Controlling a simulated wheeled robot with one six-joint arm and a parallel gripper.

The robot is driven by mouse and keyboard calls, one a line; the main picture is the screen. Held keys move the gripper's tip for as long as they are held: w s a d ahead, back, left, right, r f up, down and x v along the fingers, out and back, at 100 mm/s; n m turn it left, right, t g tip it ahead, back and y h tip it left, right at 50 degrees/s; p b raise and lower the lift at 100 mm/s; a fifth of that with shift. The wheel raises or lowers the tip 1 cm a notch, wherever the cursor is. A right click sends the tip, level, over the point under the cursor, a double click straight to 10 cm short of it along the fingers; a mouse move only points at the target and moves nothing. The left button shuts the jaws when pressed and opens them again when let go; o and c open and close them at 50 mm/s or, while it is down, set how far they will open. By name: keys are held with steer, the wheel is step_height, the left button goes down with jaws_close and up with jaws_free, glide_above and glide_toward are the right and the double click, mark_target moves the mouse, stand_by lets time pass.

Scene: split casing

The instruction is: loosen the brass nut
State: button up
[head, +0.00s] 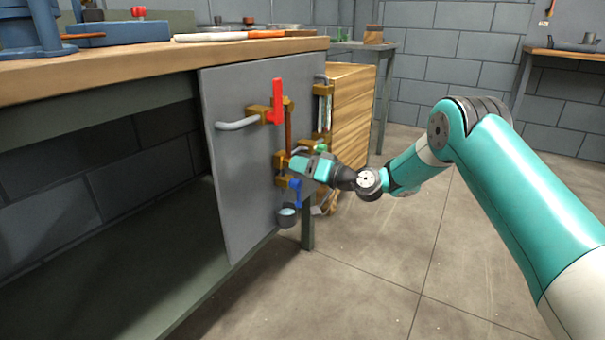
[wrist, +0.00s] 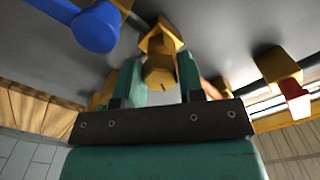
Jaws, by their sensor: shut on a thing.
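The brass nut (wrist: 159,71) shows between my two teal fingers in the wrist view, below a brass fitting (wrist: 160,40). My gripper (head: 292,164) reaches the pipework on the grey panel from the right in the head view. It is shut on the nut, and its fingers also show in the wrist view (wrist: 160,78). In the head view my gripper hides the nut. A copper pipe (head: 288,127) runs down towards my gripper from the upper brass valve.
A red handle (head: 277,100) sits above my gripper on the grey panel (head: 235,170). A blue handle (head: 296,190) and a dark cup (head: 287,216) are just below. The workbench top (head: 150,62) juts out above. Open floor (head: 400,270) lies to the right.

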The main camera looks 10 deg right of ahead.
steer(key=shift+d+f+n+b, duration=0.1)
steer(key=shift+f+n+b, duration=0.05)
steer(key=shift+n+b, duration=1.7)
steer(key=shift+n, duration=0.45)
steer(key=o, duration=0.9)
steer(key=b+v, duration=0.2)
steer(key=v, duration=1.5)
steer(key=shift+s, duration=0.25)
